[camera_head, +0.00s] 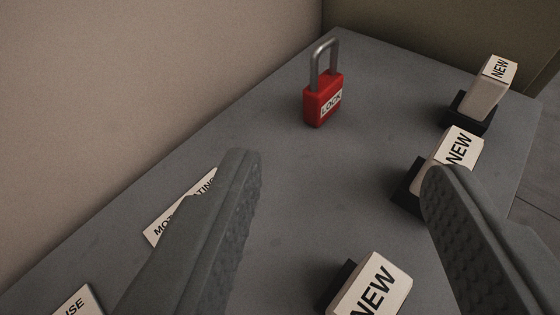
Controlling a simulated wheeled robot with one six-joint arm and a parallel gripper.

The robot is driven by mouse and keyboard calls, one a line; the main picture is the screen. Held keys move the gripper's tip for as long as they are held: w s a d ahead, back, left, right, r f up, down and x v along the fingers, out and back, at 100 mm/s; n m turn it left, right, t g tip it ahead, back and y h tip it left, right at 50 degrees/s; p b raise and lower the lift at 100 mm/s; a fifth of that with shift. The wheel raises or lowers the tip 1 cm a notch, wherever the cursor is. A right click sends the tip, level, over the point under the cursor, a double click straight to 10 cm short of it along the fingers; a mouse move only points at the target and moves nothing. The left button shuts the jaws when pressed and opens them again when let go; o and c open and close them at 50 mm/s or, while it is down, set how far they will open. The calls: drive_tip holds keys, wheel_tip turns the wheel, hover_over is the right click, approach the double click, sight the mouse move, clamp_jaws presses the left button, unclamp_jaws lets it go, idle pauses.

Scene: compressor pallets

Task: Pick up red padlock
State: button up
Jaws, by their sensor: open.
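The red padlock (323,99) stands upright on the grey tabletop toward the back, near the wall. It has a grey metal shackle on top and a white "LOCK" label on its front. My gripper (340,175) is open, with its two dark grey textured fingers in the lower part of the view. The padlock is beyond the fingertips, between their lines and nearer the left finger's side. Nothing is between the fingers.
Several white "NEW" blocks in black holders stand along the right: a far one (488,88), a middle one (458,152) partly behind the right finger, and a near one (372,287). White signs (165,228) lie at left. A wall (150,90) borders the grey table (310,210).

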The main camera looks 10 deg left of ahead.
sight(320, 76)
drive_tip(key=x, duration=0.5)
drive_tip(key=f+x, duration=0.1)
drive_tip(key=x, duration=1.1)
drive_tip(key=shift+s+a+f, duration=0.1)
drive_tip(key=shift+a+f, duration=0.3)
clamp_jaws()
